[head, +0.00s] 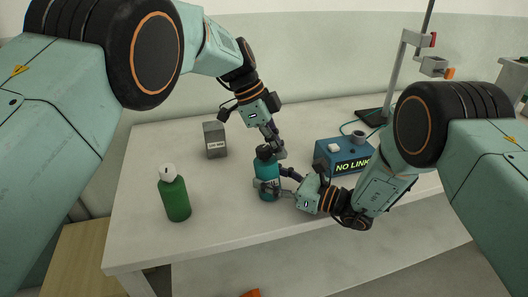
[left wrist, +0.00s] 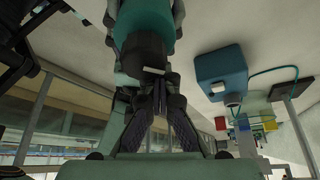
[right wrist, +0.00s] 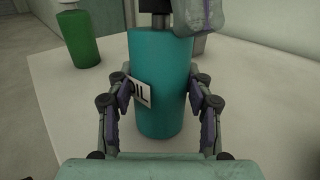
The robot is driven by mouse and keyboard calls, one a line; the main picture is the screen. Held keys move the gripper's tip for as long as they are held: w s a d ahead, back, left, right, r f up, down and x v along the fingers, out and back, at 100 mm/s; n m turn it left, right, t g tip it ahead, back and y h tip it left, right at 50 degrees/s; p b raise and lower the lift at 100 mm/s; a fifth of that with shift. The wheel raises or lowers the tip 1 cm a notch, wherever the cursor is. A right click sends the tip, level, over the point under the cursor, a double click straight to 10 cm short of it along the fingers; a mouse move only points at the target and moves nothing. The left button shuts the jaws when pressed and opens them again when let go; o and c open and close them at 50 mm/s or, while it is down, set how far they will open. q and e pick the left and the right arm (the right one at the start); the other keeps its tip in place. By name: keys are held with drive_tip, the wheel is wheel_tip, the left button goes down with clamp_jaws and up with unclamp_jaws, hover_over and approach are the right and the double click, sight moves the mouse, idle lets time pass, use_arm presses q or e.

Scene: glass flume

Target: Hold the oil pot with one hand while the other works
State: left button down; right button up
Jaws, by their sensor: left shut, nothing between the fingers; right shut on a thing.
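The oil pot (head: 268,188) is a teal cylinder with a black cap (head: 264,152), standing upright near the table's front edge. My right gripper (head: 267,184) is shut on its body from the right. In the right wrist view the fingers press both sides of the pot (right wrist: 163,60), and a tilted white label (right wrist: 140,92) shows part of its lettering. My left gripper (head: 279,152) is shut and empty beside the cap. In the left wrist view its closed fingertips (left wrist: 160,82) are close to the black cap (left wrist: 142,55); I cannot tell whether they touch.
A green bottle (head: 174,198) with a white top stands left of the pot. A grey box (head: 214,140) is behind. A blue box reading NO LINK (head: 350,160) stands right, near a stand (head: 393,75). The table (head: 225,218) is clear between them.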

use_arm(q)
drive_tip(key=n+t, duration=0.1)
drive_tip(key=n, duration=0.2)
drive_tip(key=w+a+n+t, duration=0.1)
drive_tip(key=n, duration=0.1)
drive_tip(key=shift+n+t, duration=0.3)
drive_tip(key=n, duration=0.1)
drive_tip(key=n+t, duration=0.1)
drive_tip(key=n, duration=0.1)
drive_tip(key=w+n+y, duration=0.1)
drive_tip(key=shift+a+t, duration=0.3)
drive_tip(key=shift+a, duration=0.05)
drive_tip(key=c, duration=2.1)
unclamp_jaws()
drive_tip(key=o, duration=1)
drive_tip(key=shift+s+d+f, duration=0.1)
drive_tip(key=shift+f, duration=0.05)
drive_tip(key=m, duration=0.1)
drive_tip(key=m+g, duration=0.1)
drive_tip(key=m, duration=0.1)
drive_tip(key=m+g+h, duration=0.1)
drive_tip(key=m, duration=0.1)
drive_tip(key=shift+s+d, duration=0.4)
drive_tip(key=m, duration=0.1)
drive_tip(key=m+g, duration=0.1)
drive_tip(key=m, duration=0.1)
drive_tip(key=s+m+g, duration=0.1)
drive_tip(key=shift+d+m, duration=0.3)
